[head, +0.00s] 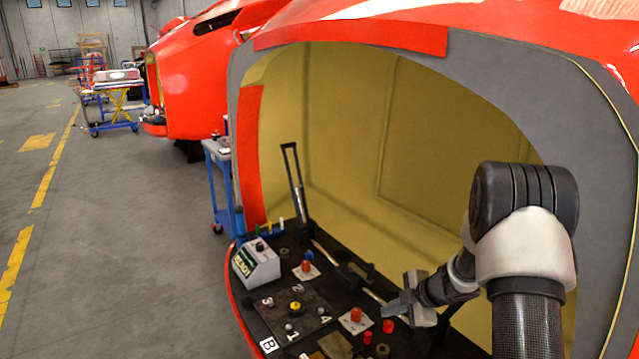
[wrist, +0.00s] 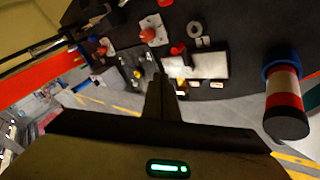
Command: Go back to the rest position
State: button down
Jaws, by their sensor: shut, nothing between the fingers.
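My gripper (head: 408,303) shows in the head view at the lower right, low above the right part of the dark work surface (head: 335,285) inside the nosecone. In the wrist view its two dark fingers (wrist: 166,92) are together, with nothing between them. My arm reaches in from the right and is bent at a dark, rounded joint. The gripper is close to a red knob on a white plate (head: 356,318) and small red pieces (head: 388,326) in the head view. I cannot tell its exact height above the surface.
A white box (head: 256,263) and a numbered dark plate (head: 268,314) lie left of the gripper. An upright black handle (head: 293,180) stands behind. The red nosecone rim (head: 350,36) arches overhead. A red, white and blue cylinder (wrist: 286,95) is at the wrist view's right. Left floor is open.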

jog(key=w+d+r+m+t+h+p, duration=0.1)
jog(key=w+d+r+m+t+h, duration=0.1)
jog(key=r, duration=0.6)
jog(key=w+d+r+m+t+h, duration=0.1)
jog(key=d+r+m, duration=0.1)
jog(key=r, duration=0.5)
jog(key=s+d+r+m+t+h+p, duration=0.1)
jog(key=s+r+m+h, duration=0.15)
jog(key=r, duration=0.55)
jog(key=s+d+r+m+h+p, duration=0.15)
jog(key=s+r+m, duration=0.25)
jog(key=r, duration=0.4)
jog(key=s+a+r+m+g+h+p, duration=0.1)
jog(key=s+r+m, duration=0.2)
jog(key=s, duration=0.4)
jog(key=s+a+r+m+g, duration=0.1)
jog(key=s+r+m, duration=0.2)
jog(key=s, duration=0.5)
jog(key=s+a+m+g+y, duration=0.1)
jog(key=s+a, duration=0.3)
jog(key=s, duration=0.4)
jog(key=s+a+f+m+g+y+p, duration=0.1)
jog(key=s+a+m+y, duration=0.1)
jog(key=s+a, duration=0.3)
jog(key=s, duration=0.2)
jog(key=shift+s, duration=0.4)
jog(key=shift+f, duration=0.1)
